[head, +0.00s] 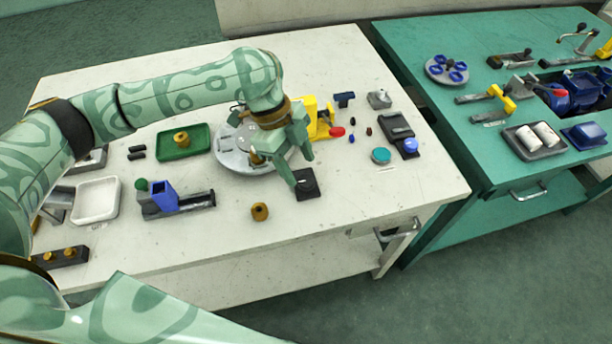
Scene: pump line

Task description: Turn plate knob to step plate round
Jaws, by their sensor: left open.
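The round grey plate (232,158) lies on the white table, partly hidden behind my left gripper and wrist. A small brass knob (257,158) shows on the plate's right part, close to the left side of my gripper. My left gripper (301,171) is open, its fingers pointing down over the plate's right edge and near a black square block (307,186). I see nothing between its fingers. Whether a finger touches the knob or the block, I cannot tell. My right gripper is not in view.
A yellow device (318,118) with a red end stands just behind my gripper. A green tray (184,142) holds a brass piece at the left. A blue-and-grey fixture (170,199) and a loose brass nut (260,211) lie in front. The table's front right is clear.

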